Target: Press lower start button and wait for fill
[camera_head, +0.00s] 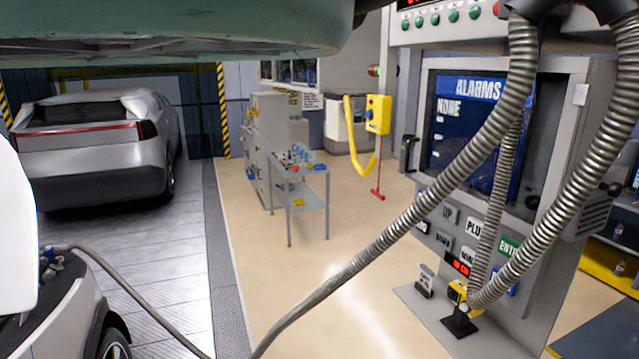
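A grey control cabinet (565,95) stands at the right. Its blue screen (450,130) reads "ALARMS NONE". A row of green buttons (432,19) runs along the panel above the screen. I cannot tell which control is the lower start button. Ribbed metal hoses (400,225) hang across the cabinet and hide part of it. One hose runs to a fitting (55,262) at the open front of a white car (60,320).
A silver car (95,140) stands at the back left. A small cart (300,200) with bottles stands mid-room, near a yellow box (377,114) with a hanging hose. The beige floor (370,280) between is mostly clear.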

